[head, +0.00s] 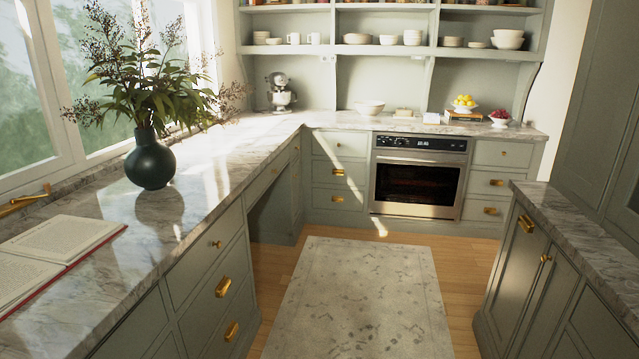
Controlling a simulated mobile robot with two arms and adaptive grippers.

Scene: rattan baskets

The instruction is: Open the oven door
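The oven (418,175) is built into the far run of green cabinets, right of the middle in the head view. Its door (415,186) is shut, with a dark glass window in a steel frame. A pale handle bar (420,159) runs across the top of the door. Above it is a black control panel (421,143) with knobs and a small display. Neither of my grippers shows in the head view.
A patterned rug (358,295) lies on the wooden floor (466,262) before the oven. The left counter (190,200) bears a dark vase (150,163) and an open book (55,245). Another counter (580,225) stands at the right. The aisle between looks clear.

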